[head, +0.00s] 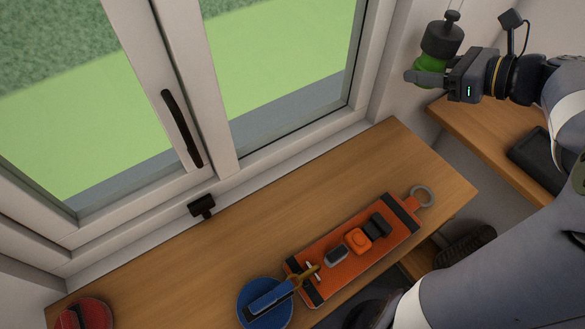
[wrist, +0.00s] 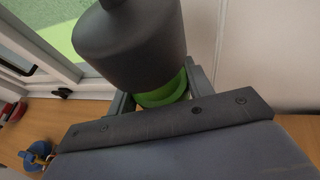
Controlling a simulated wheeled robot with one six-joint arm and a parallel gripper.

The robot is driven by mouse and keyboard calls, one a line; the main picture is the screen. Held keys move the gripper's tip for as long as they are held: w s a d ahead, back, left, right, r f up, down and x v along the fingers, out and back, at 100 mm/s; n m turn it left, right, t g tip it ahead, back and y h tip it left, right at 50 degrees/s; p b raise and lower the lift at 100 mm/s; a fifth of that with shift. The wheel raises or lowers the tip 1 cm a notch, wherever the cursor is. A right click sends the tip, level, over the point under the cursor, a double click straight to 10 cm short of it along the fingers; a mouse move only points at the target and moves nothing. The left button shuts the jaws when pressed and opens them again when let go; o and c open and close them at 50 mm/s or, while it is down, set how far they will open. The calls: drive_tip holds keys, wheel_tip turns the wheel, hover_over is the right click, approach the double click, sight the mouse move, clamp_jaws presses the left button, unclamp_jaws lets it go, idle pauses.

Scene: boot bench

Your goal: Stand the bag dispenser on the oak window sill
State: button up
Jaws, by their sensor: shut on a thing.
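The bag dispenser (head: 442,40) has a dark grey body with a small knob on top and a green lower part. My gripper (head: 428,78) is shut on it around the green part and holds it up at the upper right of the head view, roughly upright. In the wrist view the dispenser (wrist: 130,45) fills the upper middle, with green showing between the fingers. The oak window sill (head: 240,230) runs below the window in the head view. The dispenser is in the air, apart from the sill, beyond its right end.
An orange tray (head: 330,250) with several small items lies on the sill's right part. A blue dish (head: 250,315) holding a blue-handled item and a red dish (head: 95,310) stand to its left. A black window latch (head: 202,206) is at the back. The sill's back right is bare.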

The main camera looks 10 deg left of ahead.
sight(397, 143)
drive_tip(key=shift+d, duration=0.1)
wheel_tip(397, 143, down, 18)
drive_tip(key=shift+r+p, duration=0.15)
drive_tip(key=shift+p, duration=0.4)
drive_tip(key=shift+s, duration=0.1)
drive_tip(key=shift+f+b, duration=0.35)
drive_tip(key=shift+b, duration=0.05)
drive_tip(key=o, duration=1.1)
drive_tip(key=shift+c, duration=0.2)
drive_tip(key=shift+r, duration=0.1)
